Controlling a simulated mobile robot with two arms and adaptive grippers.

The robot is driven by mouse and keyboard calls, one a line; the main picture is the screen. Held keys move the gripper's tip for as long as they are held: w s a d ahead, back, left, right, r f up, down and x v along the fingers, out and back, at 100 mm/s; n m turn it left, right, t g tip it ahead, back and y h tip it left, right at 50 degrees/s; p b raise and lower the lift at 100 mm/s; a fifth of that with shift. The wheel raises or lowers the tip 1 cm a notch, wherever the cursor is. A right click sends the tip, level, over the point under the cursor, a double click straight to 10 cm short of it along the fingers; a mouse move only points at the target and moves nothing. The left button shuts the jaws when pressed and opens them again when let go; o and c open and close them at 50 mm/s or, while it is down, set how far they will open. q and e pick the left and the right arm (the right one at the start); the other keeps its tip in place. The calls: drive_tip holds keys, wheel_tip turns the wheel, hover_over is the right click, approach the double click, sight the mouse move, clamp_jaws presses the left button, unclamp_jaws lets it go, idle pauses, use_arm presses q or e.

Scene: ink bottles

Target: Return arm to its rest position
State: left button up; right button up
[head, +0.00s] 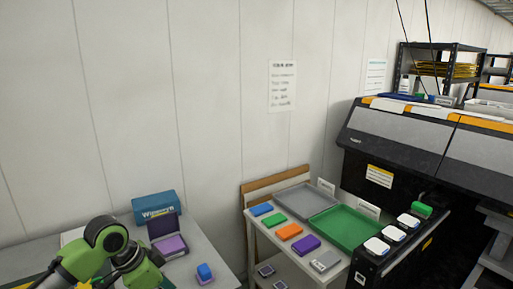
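Green and dark links of my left arm (107,240) show at the lower left, folded over the left table (215,262). No fingers of my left gripper can be made out. My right arm and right gripper are out of the picture. On the white cart, blue (261,209), green (274,220), orange (289,231), purple (306,244) and grey (325,261) blocks, perhaps ink bottles, lie in a row. White-topped containers (393,233) and a green-topped one (421,210) stand on the black machine's front ledge.
A blue box (154,205), an open purple case (171,246) and a small blue-topped block (204,272) are on the left table, close to my arm. A grey tray (292,188) and a green tray (344,228) are on the cart. The black machine (400,160) fills the right.

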use_arm(q)
drive_tip(key=s+d+f+n, duration=0.2)
drive_tip(key=s+d+f, duration=0.7)
drive_tip(key=s+f, duration=0.35)
drive_tip(key=s+a+f+n+y, duration=0.1)
drive_tip(key=s+a+n+y, duration=0.1)
drive_tip(key=s+a+n, duration=0.45)
drive_tip(key=s+a+f+n+y, duration=0.1)
drive_tip(key=s+a+y, duration=0.15)
drive_tip(key=s, duration=0.75)
drive_tip(key=s+d+f+x, duration=0.1)
drive_tip(key=s+x, duration=0.2)
drive_tip(key=x, duration=1)
drive_tip(key=s+d+x, duration=0.1)
drive_tip(key=s+x, duration=0.2)
drive_tip(key=x, duration=1)
drive_tip(key=s+a+f+g, duration=0.1)
drive_tip(key=s+a+f, duration=0.2)
drive_tip(key=s+f, duration=1.3)
drive_tip(key=shift+s+f+m+g+h, duration=0.25)
drive_tip(key=shift+s+m+g+h, duration=0.1)
drive_tip(key=shift+s, duration=0.6)
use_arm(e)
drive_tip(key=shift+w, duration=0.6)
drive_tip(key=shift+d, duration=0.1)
